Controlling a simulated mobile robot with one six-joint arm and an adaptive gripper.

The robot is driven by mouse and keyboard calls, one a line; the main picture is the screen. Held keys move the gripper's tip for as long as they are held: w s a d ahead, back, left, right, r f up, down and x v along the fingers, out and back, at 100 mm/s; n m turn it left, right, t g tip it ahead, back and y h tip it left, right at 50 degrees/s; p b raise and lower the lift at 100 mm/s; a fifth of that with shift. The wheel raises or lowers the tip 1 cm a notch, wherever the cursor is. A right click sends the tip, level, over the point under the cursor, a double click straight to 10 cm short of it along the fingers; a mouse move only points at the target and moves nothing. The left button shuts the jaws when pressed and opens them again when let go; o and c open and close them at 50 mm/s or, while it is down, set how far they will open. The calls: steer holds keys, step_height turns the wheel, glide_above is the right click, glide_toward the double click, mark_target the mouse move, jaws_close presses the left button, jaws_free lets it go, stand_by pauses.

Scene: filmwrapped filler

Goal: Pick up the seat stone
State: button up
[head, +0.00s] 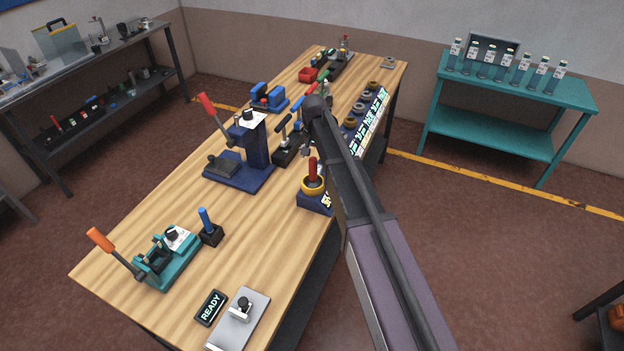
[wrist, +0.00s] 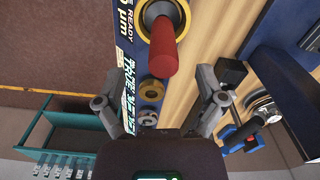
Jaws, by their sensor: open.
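Several ring-shaped stones, brown (head: 349,122) and grey (head: 358,107), lie in a row along the right side of the wooden bench, beside lit labels; I cannot tell which is the seat stone. A red-handled tool (head: 313,168) stands upright in a yellow-rimmed blue holder with a display; its red handle (wrist: 163,52) also shows in the wrist view. My gripper (wrist: 160,101) is open and empty above the bench edge. A tan ring (wrist: 152,90) and a grey ring (wrist: 147,118) show between its spread fingers, apart from them. My arm partly hides the row in the head view.
A blue press (head: 250,150) with a red lever stands left of my gripper. A teal fixture (head: 165,262), READY display (head: 210,308) and metal plate (head: 243,325) are at the near end. A teal table (head: 560,95) with bottles stands at right.

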mark_target(313, 167)
steer(key=shift+f, duration=0.15)
steer(key=shift+w+a+f+b, duration=0.1)
steer(key=shift+a+f+b, duration=0.05)
steer(key=shift+f+b, duration=2.4)
steer(key=shift+r, duration=0.1)
steer(key=c, duration=1.2)
